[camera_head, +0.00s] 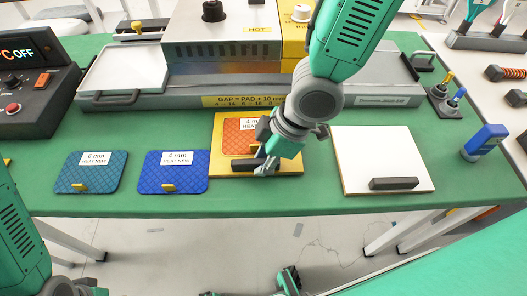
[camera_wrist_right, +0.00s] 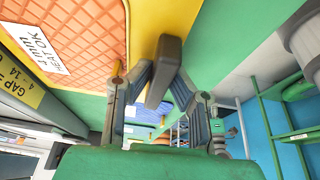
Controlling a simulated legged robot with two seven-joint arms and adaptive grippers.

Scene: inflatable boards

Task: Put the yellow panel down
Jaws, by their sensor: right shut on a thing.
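The yellow panel (camera_head: 215,160) is at the middle of the green table's front half, flat, with an orange quilted pad (camera_head: 237,140) labelled 4 mm on it. I cannot tell whether its underside touches the table. My right gripper (camera_head: 262,168) is shut on the panel's dark bar handle near its front edge. In the right wrist view, the fingers (camera_wrist_right: 160,85) are on both sides of the handle (camera_wrist_right: 165,70), with the yellow panel (camera_wrist_right: 145,30) and orange pad (camera_wrist_right: 85,35) beyond.
Two blue pads (camera_head: 90,172) (camera_head: 172,172) lie left of the panel. A white plate (camera_head: 385,155) with a dark handle lies right. A grey machine base (camera_head: 390,100) stands behind. Green tabletop (camera_head: 320,185) is bare between panel and plate.

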